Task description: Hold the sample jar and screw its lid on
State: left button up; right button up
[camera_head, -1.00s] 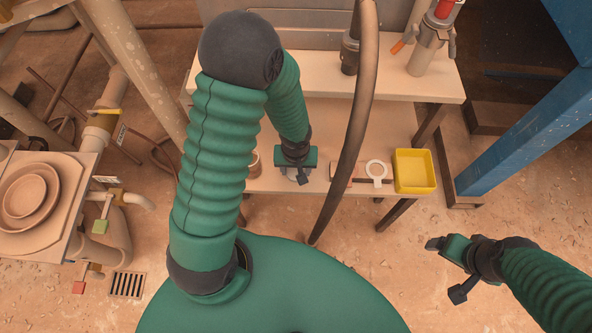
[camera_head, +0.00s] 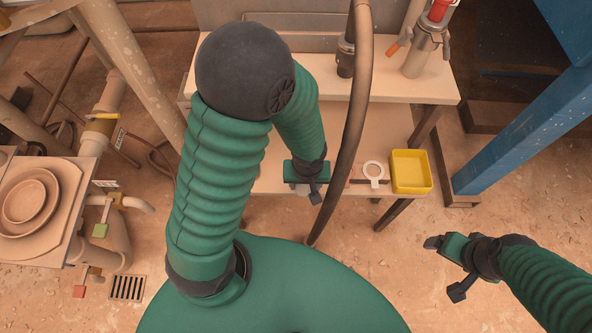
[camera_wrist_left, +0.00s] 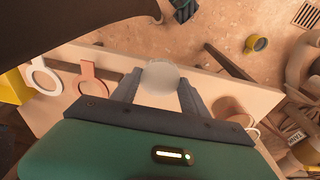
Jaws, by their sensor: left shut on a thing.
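My left gripper (camera_wrist_left: 158,92) is shut on a pale grey, round piece (camera_wrist_left: 160,77) that looks like the sample jar. The fingers press on its two sides, over the front edge of the bench. In the head view, my left gripper (camera_head: 308,190) hides most of this piece. A white ring with a handle (camera_head: 373,171) lies to its right on the bench, and I cannot tell whether it is part of the jar set. I cannot make out the lid for certain. My right gripper (camera_head: 447,268) is open and empty, off the bench at the right.
A yellow tray (camera_head: 411,171) stands at the right end of the lower bench (camera_head: 350,125). A dark hose (camera_head: 350,130) hangs just right of my left gripper.

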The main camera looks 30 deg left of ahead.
pick_arm(q)
jog(key=s+d+b, duration=0.2)
jog(key=s+d, duration=0.2)
jog(key=d, duration=0.4)
jog(key=shift+s+d+r, duration=0.15)
jog(key=shift+s+r, duration=0.1)
jog(key=shift+r, duration=0.2)
pick_arm(e)
jog(key=shift+s+x, duration=0.15)
jog(key=shift+x, duration=0.6)
jog(key=shift+s+x, duration=0.2)
jog(key=shift+x, duration=0.5)
jog(key=shift+o, duration=0.4)
jog(key=shift+f, duration=0.1)
